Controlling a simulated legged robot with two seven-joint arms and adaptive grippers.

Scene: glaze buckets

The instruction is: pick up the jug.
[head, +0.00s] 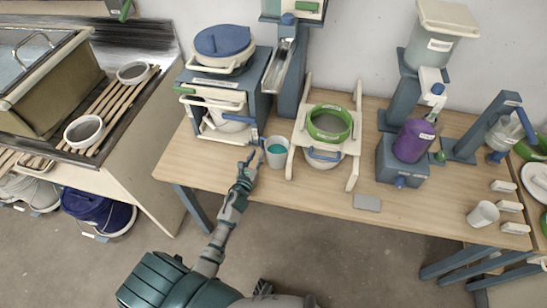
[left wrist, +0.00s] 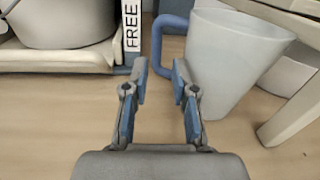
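The jug (head: 277,153) stands upright on the wooden table, pale with a blue handle and teal inside. My left gripper (head: 247,163) is just left of the jug, on its handle side. In the left wrist view the jug (left wrist: 232,62) is at the upper right, and its blue handle (left wrist: 158,45) shows just beyond the fingertips. My left gripper (left wrist: 160,72) is open there, its fingers apart with nothing between them. The exact gap to the handle is hard to tell. My right gripper is not seen.
A blue stand with buckets (head: 222,92) is behind and left of the jug. A wooden frame with a green-ringed sieve (head: 330,122) is close on its right. A purple container (head: 413,141) and a white cup (head: 483,214) are farther right. The table front is mostly clear.

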